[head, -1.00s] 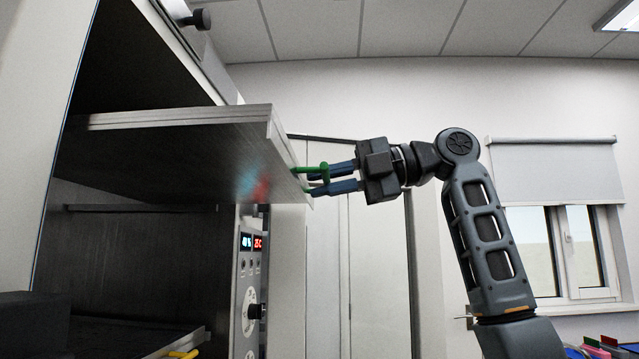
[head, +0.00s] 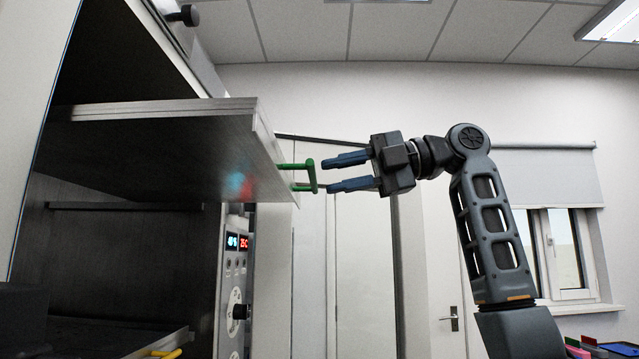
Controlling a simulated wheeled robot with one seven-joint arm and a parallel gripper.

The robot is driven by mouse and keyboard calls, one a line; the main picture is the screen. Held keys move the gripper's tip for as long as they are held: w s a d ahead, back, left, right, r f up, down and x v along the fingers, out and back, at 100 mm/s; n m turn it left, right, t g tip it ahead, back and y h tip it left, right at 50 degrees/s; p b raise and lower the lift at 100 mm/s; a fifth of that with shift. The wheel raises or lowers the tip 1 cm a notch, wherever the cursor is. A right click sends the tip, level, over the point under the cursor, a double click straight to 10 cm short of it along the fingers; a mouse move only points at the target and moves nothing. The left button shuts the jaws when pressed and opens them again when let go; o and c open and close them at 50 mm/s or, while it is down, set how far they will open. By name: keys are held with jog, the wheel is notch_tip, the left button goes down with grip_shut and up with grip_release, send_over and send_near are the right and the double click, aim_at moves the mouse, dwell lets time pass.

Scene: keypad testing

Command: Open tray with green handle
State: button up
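The metal tray (head: 190,140) sticks out of the cabinet at upper left, seen from below. Its green handle (head: 313,176) is a bracket shape on the tray's front edge. My gripper (head: 326,174) is just to the right of the handle, with its two blue fingers pointing left. The fingers are spread apart and nothing is between them. The fingertips look close to the handle but off it; whether they touch is hard to tell.
The metal cabinet (head: 120,245) fills the left side, with a control panel (head: 237,265) showing lit digits. A lower tray with a yellow handle (head: 166,353) is at the bottom. A wall, door and window (head: 560,255) lie behind with free room at right.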

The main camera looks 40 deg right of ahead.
jog(key=shift+v, duration=1.55)
